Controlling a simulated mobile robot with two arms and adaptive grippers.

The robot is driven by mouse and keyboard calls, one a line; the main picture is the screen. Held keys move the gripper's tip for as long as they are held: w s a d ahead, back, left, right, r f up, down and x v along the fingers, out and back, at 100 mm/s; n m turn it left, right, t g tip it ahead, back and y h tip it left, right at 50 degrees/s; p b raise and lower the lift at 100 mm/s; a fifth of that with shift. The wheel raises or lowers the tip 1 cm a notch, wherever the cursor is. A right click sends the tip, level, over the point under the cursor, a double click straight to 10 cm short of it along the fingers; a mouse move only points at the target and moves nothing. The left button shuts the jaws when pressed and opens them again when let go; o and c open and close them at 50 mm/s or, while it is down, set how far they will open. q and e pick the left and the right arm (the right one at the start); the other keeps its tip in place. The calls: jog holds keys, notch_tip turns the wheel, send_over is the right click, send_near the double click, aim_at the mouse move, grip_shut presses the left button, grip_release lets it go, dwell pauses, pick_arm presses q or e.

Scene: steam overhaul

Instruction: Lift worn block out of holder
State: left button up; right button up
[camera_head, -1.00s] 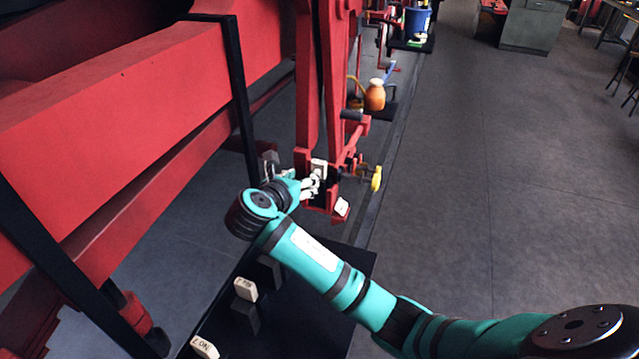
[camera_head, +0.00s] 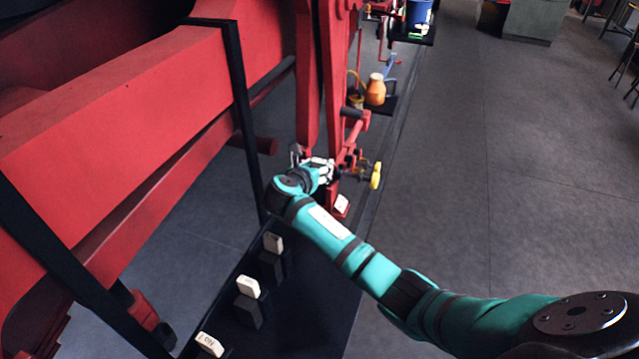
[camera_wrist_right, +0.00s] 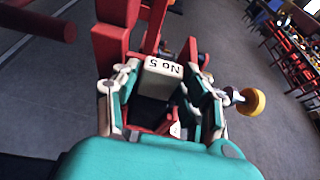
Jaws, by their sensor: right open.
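In the right wrist view a pale block marked "No 5" (camera_wrist_right: 160,78) stands in the red holder (camera_wrist_right: 107,50). My right gripper (camera_wrist_right: 165,98) is open, with one finger on each side of the block. I cannot tell whether the fingers touch it. In the head view my right gripper (camera_head: 318,166) is at the red holder (camera_head: 336,207) at the foot of the red uprights and largely hides the block. My left gripper is not in view.
Pale-topped blocks (camera_head: 248,287) stand on black supports along a dark tray (camera_head: 300,300) below my arm. A yellow knob (camera_head: 376,175) sticks out right of the holder. An orange bottle (camera_head: 376,90) stands behind.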

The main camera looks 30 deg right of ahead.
jog(key=shift+s, duration=0.1)
jog(key=shift+c, duration=1)
grip_shut()
jog(key=shift+r, duration=0.25)
jog(key=shift+r, duration=0.3)
notch_tip(320, 180, up, 17)
jog(key=b, duration=0.4)
jog(key=shift+r, duration=0.15)
